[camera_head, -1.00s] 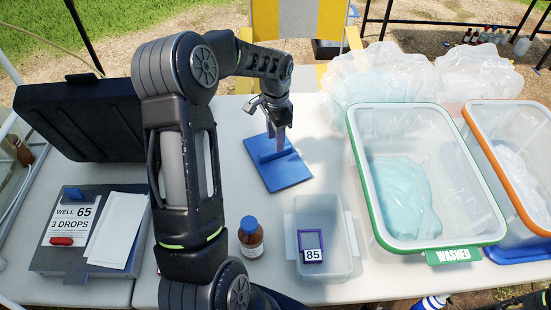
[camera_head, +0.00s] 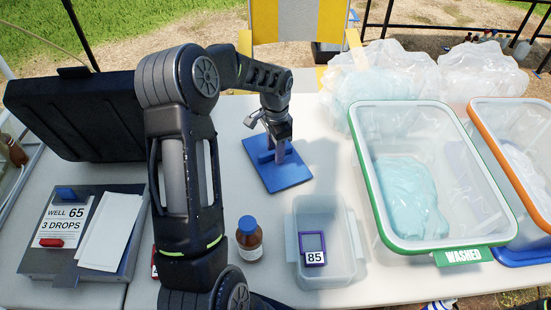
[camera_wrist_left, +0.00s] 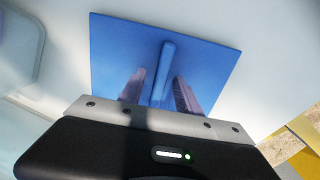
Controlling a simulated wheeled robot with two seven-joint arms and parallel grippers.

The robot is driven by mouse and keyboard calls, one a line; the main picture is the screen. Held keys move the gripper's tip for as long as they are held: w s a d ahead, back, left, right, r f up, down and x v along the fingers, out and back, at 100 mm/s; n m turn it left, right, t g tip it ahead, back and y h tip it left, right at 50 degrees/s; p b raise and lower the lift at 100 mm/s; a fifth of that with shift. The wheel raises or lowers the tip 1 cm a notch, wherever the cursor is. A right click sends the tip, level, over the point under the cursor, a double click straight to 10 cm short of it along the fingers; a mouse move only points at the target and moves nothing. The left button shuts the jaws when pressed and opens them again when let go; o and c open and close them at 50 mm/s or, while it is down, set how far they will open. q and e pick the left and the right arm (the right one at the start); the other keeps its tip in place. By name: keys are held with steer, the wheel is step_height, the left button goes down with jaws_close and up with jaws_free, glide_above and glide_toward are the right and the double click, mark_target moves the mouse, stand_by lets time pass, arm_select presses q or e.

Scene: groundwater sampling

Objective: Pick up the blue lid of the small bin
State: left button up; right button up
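The blue lid (camera_head: 288,178) is a flat square plate with a raised bar handle, lying on the white table beyond the small clear bin. My left gripper (camera_head: 277,156) is directly above it, pointing down. In the left wrist view the lid (camera_wrist_left: 212,62) fills the upper middle and its bar handle (camera_wrist_left: 164,72) runs between the two fingers of my left gripper (camera_wrist_left: 159,93). The fingers are open, one on each side of the bar, with gaps showing. The small clear bin (camera_head: 342,232) stands uncovered, with a purple-framed tag reading 85. My right gripper is not in view.
A brown bottle with a blue cap (camera_head: 249,238) stands left of the small bin. A green-rimmed bin marked WASHED (camera_head: 374,205) and an orange-rimmed bin (camera_head: 513,190) are at right. A black case (camera_head: 80,118) and a grey box marked WELL 65 (camera_head: 45,262) are at left.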

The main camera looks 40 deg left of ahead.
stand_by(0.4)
arm_select(q)
jaws_close()
stand_by(0.4)
